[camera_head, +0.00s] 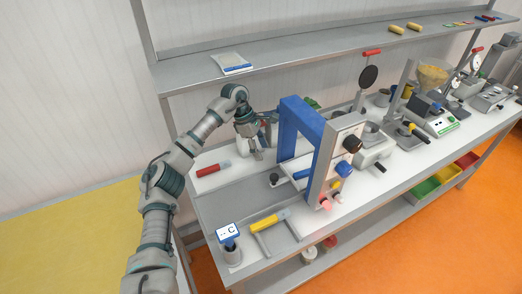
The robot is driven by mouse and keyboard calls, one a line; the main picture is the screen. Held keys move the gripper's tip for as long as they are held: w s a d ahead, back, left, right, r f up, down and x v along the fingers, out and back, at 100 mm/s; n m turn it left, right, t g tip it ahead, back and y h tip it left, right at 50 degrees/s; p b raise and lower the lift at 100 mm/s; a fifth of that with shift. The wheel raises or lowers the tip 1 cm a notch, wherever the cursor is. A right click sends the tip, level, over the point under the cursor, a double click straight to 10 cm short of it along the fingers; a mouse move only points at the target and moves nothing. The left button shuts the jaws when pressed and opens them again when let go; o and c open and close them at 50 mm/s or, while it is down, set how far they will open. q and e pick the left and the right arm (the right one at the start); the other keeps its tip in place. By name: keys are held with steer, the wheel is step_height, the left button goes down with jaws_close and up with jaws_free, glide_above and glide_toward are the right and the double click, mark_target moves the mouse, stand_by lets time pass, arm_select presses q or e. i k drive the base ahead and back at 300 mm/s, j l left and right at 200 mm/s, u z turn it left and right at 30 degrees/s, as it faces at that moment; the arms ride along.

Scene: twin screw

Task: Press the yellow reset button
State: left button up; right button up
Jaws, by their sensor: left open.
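The yellow button (336,186) sits low on the grey front panel of the blue-framed machine (297,118). A blue knob (343,169) is just above it and a pinkish-red light or button (326,204) is below it. My left gripper (257,154) points down over the bench, behind and to the left of the blue frame. It is open, and its fingers are small in the picture. It is apart from the yellow button, with the machine frame between them. My right gripper is not in view.
A red-handled tool (213,169) and a yellow-handled tool (269,222) lie on the bench. A cup with a "C" card (229,240) stands at the front left corner. More machines fill the bench at right. A shelf (300,52) runs above.

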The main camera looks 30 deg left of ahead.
mark_target(334, 184)
steer(key=k+l, duration=1.2)
steer(key=k, duration=0.05)
